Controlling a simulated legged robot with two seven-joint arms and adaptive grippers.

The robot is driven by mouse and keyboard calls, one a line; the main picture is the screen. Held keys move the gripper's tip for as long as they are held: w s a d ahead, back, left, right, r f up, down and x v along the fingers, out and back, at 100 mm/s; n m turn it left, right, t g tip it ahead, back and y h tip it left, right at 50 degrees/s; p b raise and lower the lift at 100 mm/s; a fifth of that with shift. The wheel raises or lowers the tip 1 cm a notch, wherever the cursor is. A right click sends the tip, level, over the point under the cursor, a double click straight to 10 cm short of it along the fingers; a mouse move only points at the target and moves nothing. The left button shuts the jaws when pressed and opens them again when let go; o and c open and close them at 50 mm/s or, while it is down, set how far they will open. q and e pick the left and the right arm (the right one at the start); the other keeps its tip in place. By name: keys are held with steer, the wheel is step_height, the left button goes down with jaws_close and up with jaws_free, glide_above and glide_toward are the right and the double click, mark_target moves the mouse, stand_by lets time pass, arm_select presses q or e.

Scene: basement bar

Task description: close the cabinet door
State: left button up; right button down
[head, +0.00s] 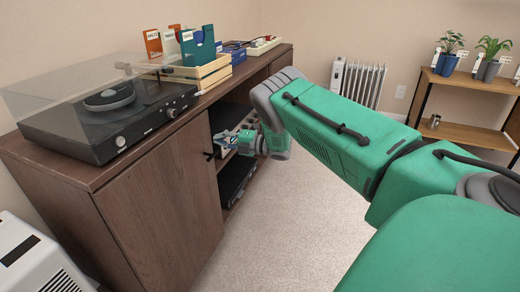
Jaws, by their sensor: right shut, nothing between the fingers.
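The brown wooden cabinet (130,168) runs along the left wall. Its near door (165,208) covers the left section and lies close to the front plane; I cannot tell if a small gap is left. A black handle (209,155) sits near the door's right edge. My right gripper (222,141) is shut and empty, beside the handle at the door's right edge; I cannot tell if it touches the door. The arm partly hides the open shelf section (234,115) right of the door. My left gripper is not in view.
A turntable with a clear lid (110,110) and record crates (200,75) stand on the cabinet top. Black devices (236,178) sit on the open shelves. A white appliance (35,258) stands at lower left, a radiator (358,82) at the back. The carpet (290,215) is clear.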

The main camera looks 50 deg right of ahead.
steer(key=a+r, duration=0.1)
steer(key=w+a, duration=0.1)
steer(key=a, duration=0.1)
steer(key=shift+w+r+n+y, duration=0.1)
steer(key=shift+r+n+y, duration=0.2)
steer(key=shift+r, duration=0.05)
steer(key=shift+w+a+r, duration=0.1)
steer(key=shift+w+a, duration=0.05)
steer(key=shift+a, duration=0.1)
steer(key=shift+d, duration=0.25)
steer(key=shift+s+d+f, duration=0.2)
steer(key=shift+s+d, duration=0.1)
steer(key=shift+d, duration=0.05)
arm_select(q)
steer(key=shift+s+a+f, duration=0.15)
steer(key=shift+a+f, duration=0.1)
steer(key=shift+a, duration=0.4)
arm_select(e)
glide_toward(209, 137)
steer(key=shift+f+v, duration=0.2)
steer(key=shift+v, duration=1)
